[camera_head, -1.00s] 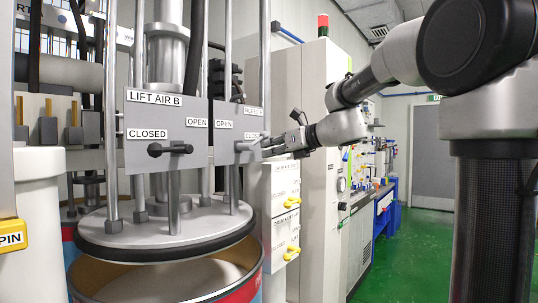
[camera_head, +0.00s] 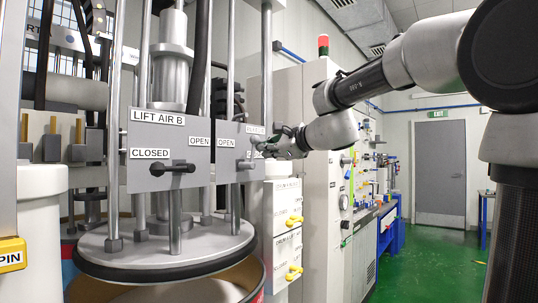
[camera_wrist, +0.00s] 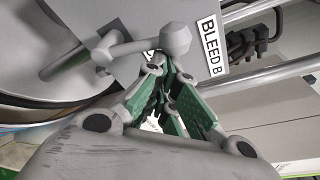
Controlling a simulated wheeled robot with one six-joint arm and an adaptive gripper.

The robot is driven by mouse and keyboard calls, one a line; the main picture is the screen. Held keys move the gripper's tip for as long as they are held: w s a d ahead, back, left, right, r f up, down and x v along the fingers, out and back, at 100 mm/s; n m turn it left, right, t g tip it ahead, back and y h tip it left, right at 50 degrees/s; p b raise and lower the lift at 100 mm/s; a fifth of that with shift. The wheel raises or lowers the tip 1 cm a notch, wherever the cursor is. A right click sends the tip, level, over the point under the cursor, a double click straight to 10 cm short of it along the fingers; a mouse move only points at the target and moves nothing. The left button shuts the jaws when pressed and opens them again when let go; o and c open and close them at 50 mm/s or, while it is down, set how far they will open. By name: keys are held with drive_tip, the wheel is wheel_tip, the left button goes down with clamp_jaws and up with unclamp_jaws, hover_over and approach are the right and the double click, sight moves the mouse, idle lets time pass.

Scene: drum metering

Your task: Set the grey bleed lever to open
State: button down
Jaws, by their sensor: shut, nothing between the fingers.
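The grey bleed lever (camera_wrist: 140,47) fills the upper middle of the wrist view, a short bar ending in a round knob, on the panel marked BLEED B. In the head view the lever (camera_head: 246,164) is small, on the right grey panel, to the right of an OPEN label; its handle position is hard to tell there. My gripper (camera_wrist: 158,66) is shut and empty, its green-padded fingertips just by the knob; whether they touch it I cannot tell. In the head view my gripper (camera_head: 262,148) is at the panel's right edge and partly hides its labels.
A black lever (camera_head: 173,168) sits on the left panel, LIFT AIR B, between CLOSED and OPEN labels. Upright metal rods (camera_head: 266,85) stand close around the panels. A round plate (camera_head: 165,247) hangs over a drum below. White boxes with yellow levers (camera_head: 294,220) stand to the right.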

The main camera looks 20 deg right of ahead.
drive_tip(key=shift+s+a+r, duration=0.25)
drive_tip(key=shift+a+r, duration=0.05)
drive_tip(key=shift+a, duration=0.05)
idle(0.3)
idle(0.4)
